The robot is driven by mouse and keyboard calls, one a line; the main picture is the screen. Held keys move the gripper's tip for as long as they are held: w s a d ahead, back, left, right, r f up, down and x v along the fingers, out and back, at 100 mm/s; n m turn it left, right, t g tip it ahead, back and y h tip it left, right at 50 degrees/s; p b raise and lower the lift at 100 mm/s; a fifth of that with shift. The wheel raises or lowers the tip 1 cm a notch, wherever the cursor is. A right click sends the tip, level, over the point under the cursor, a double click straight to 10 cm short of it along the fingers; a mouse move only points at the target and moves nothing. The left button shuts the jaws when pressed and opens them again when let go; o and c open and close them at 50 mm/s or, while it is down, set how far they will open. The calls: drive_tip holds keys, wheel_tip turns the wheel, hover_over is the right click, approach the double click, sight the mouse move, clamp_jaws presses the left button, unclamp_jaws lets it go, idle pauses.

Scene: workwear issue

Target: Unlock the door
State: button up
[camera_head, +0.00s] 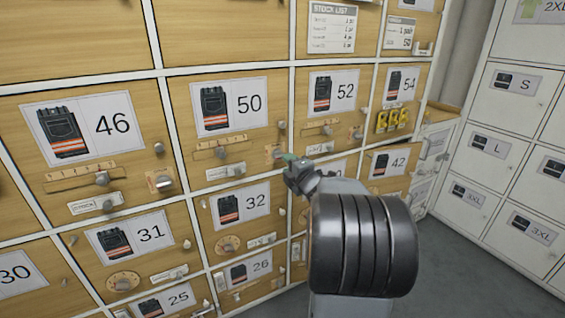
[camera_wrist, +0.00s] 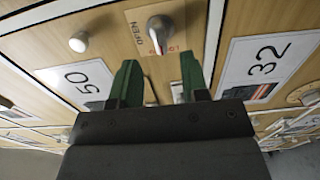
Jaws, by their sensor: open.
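My gripper (camera_head: 290,160) is open and empty, close in front of the lower right part of the door marked 50 (camera_head: 230,105). In the wrist view its two green fingers (camera_wrist: 160,82) stand apart, below a turning latch (camera_wrist: 160,28) in that picture. The latch is a grey lever on a pale plate with the word OPEN and red lettering. The fingers do not appear to touch it. In the head view the latch plate (camera_head: 274,153) is partly hidden by my gripper. A round knob (camera_wrist: 78,41) sits on the door marked 50 beside the latch.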

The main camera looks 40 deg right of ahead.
sight(279, 153)
drive_tip(key=shift+w+d+b, duration=0.15)
drive_tip(key=shift+w+d, duration=0.05)
drive_tip(key=shift+w, duration=1.1)
drive_tip(key=shift+w+d+b, duration=0.15)
drive_tip(key=shift+w, duration=1.1)
drive_tip(key=shift+c, duration=0.3)
